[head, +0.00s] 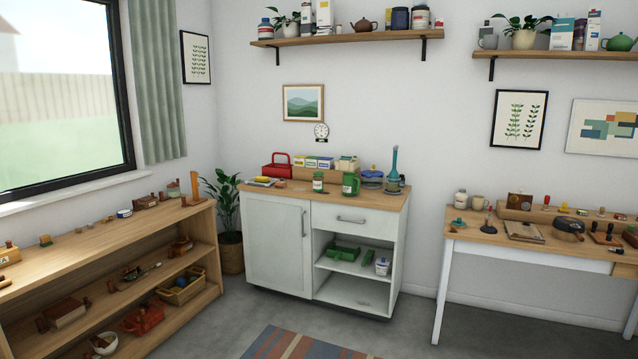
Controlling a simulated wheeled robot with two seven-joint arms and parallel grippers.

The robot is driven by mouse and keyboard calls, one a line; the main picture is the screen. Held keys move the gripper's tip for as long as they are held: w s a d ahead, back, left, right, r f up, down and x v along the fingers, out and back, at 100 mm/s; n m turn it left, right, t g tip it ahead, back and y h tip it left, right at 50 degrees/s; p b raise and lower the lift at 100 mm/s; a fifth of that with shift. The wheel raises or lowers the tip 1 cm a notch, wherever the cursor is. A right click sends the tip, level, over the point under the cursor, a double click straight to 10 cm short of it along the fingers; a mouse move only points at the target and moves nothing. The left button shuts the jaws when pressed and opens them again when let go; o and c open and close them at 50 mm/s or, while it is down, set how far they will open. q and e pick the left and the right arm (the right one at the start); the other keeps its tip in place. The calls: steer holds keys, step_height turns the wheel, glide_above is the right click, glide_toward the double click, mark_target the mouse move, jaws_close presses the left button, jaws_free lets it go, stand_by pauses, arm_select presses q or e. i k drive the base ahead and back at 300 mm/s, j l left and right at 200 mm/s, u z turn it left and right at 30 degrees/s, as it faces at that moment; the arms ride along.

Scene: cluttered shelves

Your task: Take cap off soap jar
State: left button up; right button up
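Neither of my grippers is in view. I cannot tell for sure which container is the soap jar. A small green jar (318,183) with a pale label and a light top stands upright near the front of the white cabinet's wooden top (300,192). A green jug or mug (350,185) stands just right of it. Whether any of these tops is a separate cap is too small to tell.
The cabinet top also holds a red caddy (277,166), small boxes (318,163) and a tall teal bottle (394,165). A cluttered wooden shelf (110,245) stands left, a desk (470,240) right. A striped rug (300,343) lies on the open floor in front.

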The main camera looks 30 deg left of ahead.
mark_target(318, 181)
steer(key=i+j, duration=0.2)
steer(key=j, duration=0.2)
steer(key=i+j, duration=0.15)
steer(key=j, duration=0.25)
steer(key=i+j, duration=0.2)
steer(key=j, duration=0.2)
steer(key=i+j, duration=0.2)
steer(key=j, duration=0.2)
steer(key=i+j+z, duration=0.1)
steer(key=j, duration=0.25)
steer(key=i+j, duration=0.25)
steer(key=j, duration=0.2)
steer(key=i+j, duration=0.2)
steer(key=j, duration=0.2)
steer(key=i+j, duration=0.15)
steer(key=j, duration=0.25)
